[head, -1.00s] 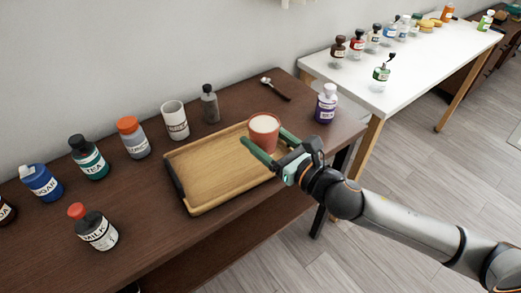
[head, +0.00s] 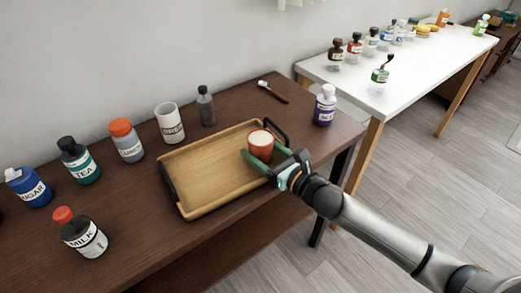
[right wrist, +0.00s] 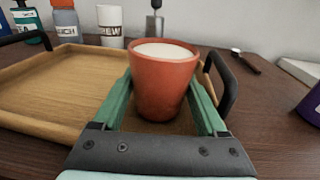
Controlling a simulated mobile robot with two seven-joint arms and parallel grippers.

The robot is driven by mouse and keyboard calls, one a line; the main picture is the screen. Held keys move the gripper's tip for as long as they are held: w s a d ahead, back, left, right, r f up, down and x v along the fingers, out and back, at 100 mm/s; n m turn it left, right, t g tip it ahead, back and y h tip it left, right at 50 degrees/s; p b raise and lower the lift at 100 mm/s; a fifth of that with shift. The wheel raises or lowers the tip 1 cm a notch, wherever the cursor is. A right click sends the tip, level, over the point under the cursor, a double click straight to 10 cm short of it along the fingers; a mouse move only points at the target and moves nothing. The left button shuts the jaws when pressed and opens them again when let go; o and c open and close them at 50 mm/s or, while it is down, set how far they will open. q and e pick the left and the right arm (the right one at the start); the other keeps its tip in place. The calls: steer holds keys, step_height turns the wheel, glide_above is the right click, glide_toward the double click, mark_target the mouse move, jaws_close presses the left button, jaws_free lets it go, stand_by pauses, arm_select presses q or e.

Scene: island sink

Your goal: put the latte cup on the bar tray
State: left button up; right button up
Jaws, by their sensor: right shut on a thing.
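The latte cup (head: 261,145) is reddish-brown with a pale, milky top. It is upright between the green fingers of my right gripper (head: 265,159), which is shut on it. In the right wrist view the cup (right wrist: 162,80) stands between both fingers (right wrist: 160,105). The bar tray (head: 205,174) is a light wooden tray with dark handles. The cup is over the right end of the tray, near the right handle; whether its base touches the tray is hard to tell. My left gripper is not in view.
Several bottles and jars stand behind and left of the tray, including a white canister (head: 169,123), a grey bottle (head: 206,106) and a milk bottle (head: 81,234). A purple bottle (head: 325,105) stands to the right. A spoon (head: 272,91) lies behind. A white table (head: 400,75) is beyond.

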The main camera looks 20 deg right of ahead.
steer(key=o, duration=1.6)
steer(key=shift+f, duration=0.15)
steer(key=shift+c, duration=0.2)
